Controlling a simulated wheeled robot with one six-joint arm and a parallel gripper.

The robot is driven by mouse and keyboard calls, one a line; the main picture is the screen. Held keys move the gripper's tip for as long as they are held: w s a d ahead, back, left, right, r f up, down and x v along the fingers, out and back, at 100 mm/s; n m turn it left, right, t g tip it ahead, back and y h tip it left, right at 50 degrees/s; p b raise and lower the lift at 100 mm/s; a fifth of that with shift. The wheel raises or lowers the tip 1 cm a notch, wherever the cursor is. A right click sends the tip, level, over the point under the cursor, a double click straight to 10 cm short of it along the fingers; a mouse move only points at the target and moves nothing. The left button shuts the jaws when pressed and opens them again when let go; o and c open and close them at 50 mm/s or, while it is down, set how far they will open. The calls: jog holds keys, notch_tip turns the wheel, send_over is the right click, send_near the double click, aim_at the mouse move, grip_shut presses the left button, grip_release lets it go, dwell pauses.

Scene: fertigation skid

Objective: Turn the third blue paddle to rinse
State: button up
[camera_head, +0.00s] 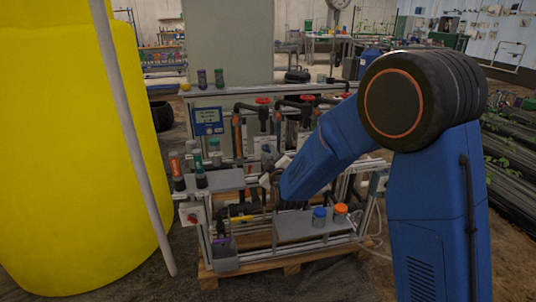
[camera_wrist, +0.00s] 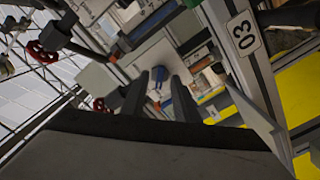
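In the wrist view a small blue piece (camera_wrist: 158,76), which looks like a blue paddle, shows beyond and between the two dark fingertips of my gripper (camera_wrist: 157,88). The fingers are apart with a gap between them, and nothing is visibly clamped. I cannot tell whether the tips reach around the blue piece or stop short of it. In the head view my gripper (camera_head: 268,182) is at the skid's middle, partly hidden by my blue arm. No blue paddle can be made out there.
The skid frame stands on a wooden pallet (camera_head: 293,268). Jars with a blue lid (camera_head: 319,213) and an orange lid (camera_head: 340,210) stand on its front shelf. Red handwheels (camera_wrist: 42,52) and pipes crowd the wrist view's left. A big yellow tank (camera_head: 70,150) stands at left.

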jog(key=shift+w+a, duration=0.2)
jog(key=shift+w, duration=0.45)
grip_shut()
